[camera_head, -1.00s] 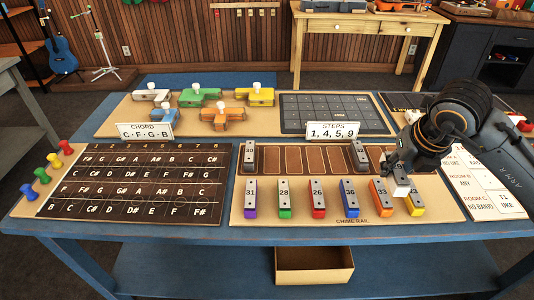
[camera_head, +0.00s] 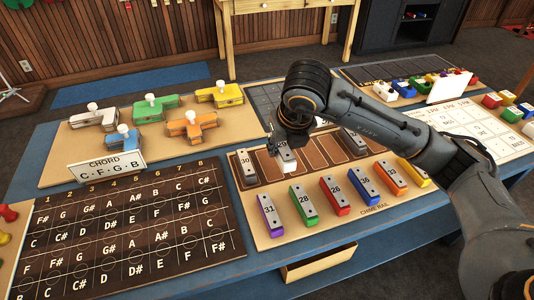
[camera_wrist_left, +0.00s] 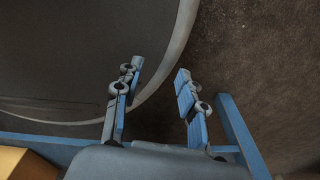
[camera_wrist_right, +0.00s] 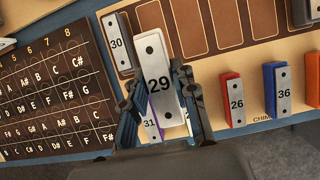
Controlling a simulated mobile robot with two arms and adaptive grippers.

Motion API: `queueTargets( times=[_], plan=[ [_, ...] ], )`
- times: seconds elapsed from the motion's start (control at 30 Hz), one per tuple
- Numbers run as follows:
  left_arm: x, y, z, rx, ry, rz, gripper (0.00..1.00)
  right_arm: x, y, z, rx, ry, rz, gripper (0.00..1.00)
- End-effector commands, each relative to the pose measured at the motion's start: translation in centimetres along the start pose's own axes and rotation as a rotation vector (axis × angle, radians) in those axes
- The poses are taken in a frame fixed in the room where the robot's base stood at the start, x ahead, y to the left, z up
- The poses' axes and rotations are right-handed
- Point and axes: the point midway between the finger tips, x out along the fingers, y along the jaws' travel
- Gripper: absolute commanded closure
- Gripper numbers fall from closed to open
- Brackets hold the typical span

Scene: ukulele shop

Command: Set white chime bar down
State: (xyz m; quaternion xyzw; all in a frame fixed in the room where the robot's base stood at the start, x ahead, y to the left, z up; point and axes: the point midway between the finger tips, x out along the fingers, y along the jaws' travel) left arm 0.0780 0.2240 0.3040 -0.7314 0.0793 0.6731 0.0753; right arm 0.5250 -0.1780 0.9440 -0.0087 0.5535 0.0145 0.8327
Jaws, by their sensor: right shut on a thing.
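The white chime bar (camera_wrist_right: 158,82), marked 29, is between the fingers of my right gripper (camera_wrist_right: 158,92), which is shut on it. In the head view, the white bar (camera_head: 287,162) and my right gripper (camera_head: 284,143) are over the left part of the chime rail (camera_head: 267,233), just right of dark bar 30 (camera_head: 246,163). The bar's contact with the rail cannot be told. In the right wrist view it partly hides the purple bar 31 (camera_wrist_right: 151,128). My left gripper (camera_wrist_left: 160,95) is open and empty.
Brown empty slots (camera_head: 331,146) lie right of the held bar, before another dark bar (camera_head: 353,141). Several coloured bars, including red bar 26 (camera_head: 334,195), line the front. A lettered board (camera_head: 125,235) lies left; an open box (camera_head: 318,263) is below the table edge.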

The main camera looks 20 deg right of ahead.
Motion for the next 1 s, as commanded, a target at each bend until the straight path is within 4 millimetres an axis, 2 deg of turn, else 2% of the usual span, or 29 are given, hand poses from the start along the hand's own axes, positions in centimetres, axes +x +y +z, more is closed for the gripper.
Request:
queueTargets(
  times=[0.07,0.2,0.3,0.57,0.73,1.0],
  plan=[
    [-0.6,-0.1,-0.1,0.000,0.000,-0.001,0.60,1.5,0.1,1.6,0.003,0.005,0.000,1.00],
    [-0.9,-0.7,-0.2,-0.001,0.002,-0.008,0.60,5.0,0.2,2.6,0.001,0.005,0.000,1.00],
    [-1.0,-1.3,-0.5,-0.002,0.005,-0.015,0.60,6.8,0.2,3.1,0.001,0.003,0.000,1.00],
    [-1.3,-1.6,-0.8,-0.005,0.009,-0.019,0.60,9.3,0.3,3.8,0.000,0.003,0.000,1.00],
    [-2.1,-1.5,-0.9,-0.005,0.009,-0.019,0.60,11.3,0.3,2.8,-0.001,0.003,0.000,1.00],
    [-2.0,-1.4,-0.9,-0.004,0.010,-0.017,0.60,11.9,0.3,2.7,-0.001,-0.001,0.001,1.00]
  ],
)
